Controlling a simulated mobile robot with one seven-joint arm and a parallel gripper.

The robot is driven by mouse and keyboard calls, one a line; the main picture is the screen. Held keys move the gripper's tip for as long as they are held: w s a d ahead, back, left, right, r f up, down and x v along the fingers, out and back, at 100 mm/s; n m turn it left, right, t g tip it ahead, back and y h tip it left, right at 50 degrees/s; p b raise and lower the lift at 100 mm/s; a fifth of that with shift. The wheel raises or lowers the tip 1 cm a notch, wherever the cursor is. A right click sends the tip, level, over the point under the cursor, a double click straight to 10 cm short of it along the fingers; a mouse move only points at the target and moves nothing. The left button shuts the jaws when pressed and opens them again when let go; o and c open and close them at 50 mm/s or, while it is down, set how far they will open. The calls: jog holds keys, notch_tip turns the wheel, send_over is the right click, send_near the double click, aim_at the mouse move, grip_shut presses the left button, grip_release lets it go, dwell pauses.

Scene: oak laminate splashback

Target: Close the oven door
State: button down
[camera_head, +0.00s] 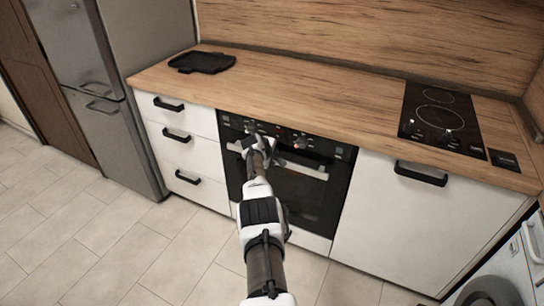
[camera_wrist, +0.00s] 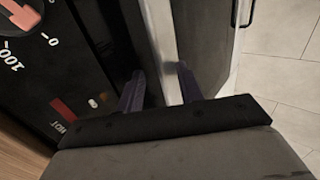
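The black built-in oven has a dark glass door (camera_head: 303,195) with a long silver handle (camera_head: 312,171) across its top. The door looks upright and shut or nearly shut; any small gap is too fine to tell. My gripper (camera_head: 262,144) is at the left part of the handle, just below the control knobs, and hides that part. In the wrist view, my gripper's two dark fingers (camera_wrist: 161,86) stand apart, with the pale handle bar (camera_wrist: 164,40) running between them. The right finger looks close to or touching the bar; a dark gap shows by the left one.
The oven control panel (camera_wrist: 40,75) lies close to the fingers at left. White drawers (camera_head: 184,150) flank the oven on the left, a white cabinet (camera_head: 395,230) on the right. A wooden counter (camera_head: 310,98) runs above. Tiled floor (camera_head: 130,240) in front is clear.

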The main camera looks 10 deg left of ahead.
jog(key=shift+w+d+r+t, duration=0.3)
jog(key=shift+w+d+r, duration=0.15)
jog(key=shift+w+r, duration=0.35)
jog(key=c, duration=1.3)
grip_release()
jog(key=shift+d, duration=0.1)
jog(key=shift+c, duration=0.2)
jog(key=shift+s+r+p, duration=0.15)
jog(key=shift+r+p, duration=0.05)
jog(key=shift+p, duration=0.5)
jog(key=shift+s+r+p, duration=0.1)
jog(key=shift+p, duration=0.5)
jog(key=shift+s+a+r+p, duration=0.1)
jog(key=shift+s+a+p, duration=0.15)
jog(key=shift+p, duration=1)
jog(key=shift+c, duration=0.7)
jog(key=v, duration=1.2)
jog(key=shift+s+a, duration=0.45)
